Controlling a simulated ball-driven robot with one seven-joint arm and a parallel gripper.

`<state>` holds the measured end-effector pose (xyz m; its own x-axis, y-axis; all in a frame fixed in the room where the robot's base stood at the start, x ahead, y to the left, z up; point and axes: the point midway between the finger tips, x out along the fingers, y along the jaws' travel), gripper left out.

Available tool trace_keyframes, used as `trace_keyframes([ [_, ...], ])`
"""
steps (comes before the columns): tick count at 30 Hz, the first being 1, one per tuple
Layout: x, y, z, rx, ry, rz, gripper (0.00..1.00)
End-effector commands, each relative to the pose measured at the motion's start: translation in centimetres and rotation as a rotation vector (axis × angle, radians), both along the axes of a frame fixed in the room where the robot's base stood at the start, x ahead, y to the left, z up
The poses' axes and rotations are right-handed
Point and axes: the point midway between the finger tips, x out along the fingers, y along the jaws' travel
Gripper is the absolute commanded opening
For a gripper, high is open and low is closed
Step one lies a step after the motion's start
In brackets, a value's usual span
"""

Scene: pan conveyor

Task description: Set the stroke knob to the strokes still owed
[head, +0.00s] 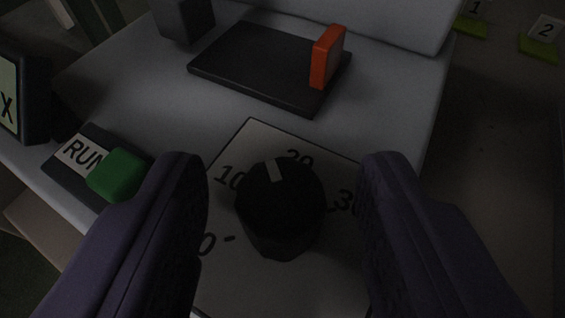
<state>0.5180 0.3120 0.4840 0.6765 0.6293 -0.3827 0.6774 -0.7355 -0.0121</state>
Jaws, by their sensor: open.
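The stroke knob (281,208) is a black round knob on a pale dial plate (258,137). The plate carries the marks 0, 10, 20 and 30. The knob's light pointer line (274,171) points up the picture, between 10 and 20, closer to 20. My gripper (284,195) is open, with one purple finger on each side of the knob. Gaps show between both fingers and the knob. The lower part of the plate and some of its right side are hidden by the knob and fingers.
A green button (118,175) on a dark base labelled RUN (80,153) sits left of the dial. An orange-red lever (326,57) stands on a black plate (250,64) behind. A sign with an X (8,101) is at far left. Tags 1 (474,10) and 2 (545,30) show upper right.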

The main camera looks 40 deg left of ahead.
Motion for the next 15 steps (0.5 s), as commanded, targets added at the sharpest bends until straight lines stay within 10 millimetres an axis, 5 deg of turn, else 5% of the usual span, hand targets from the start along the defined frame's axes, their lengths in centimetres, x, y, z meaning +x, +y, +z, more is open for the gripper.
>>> trace_keyframes([
  [5, 0.01, 0.01, 0.07, 0.0, 0.0, 0.0, 0.52],
  [12, -0.01, -0.01, 0.05, 0.0, 0.0, 0.0, 0.0],
  [15, -0.03, -0.01, 0.04, 0.0, 0.0, -0.001, 0.0],
])
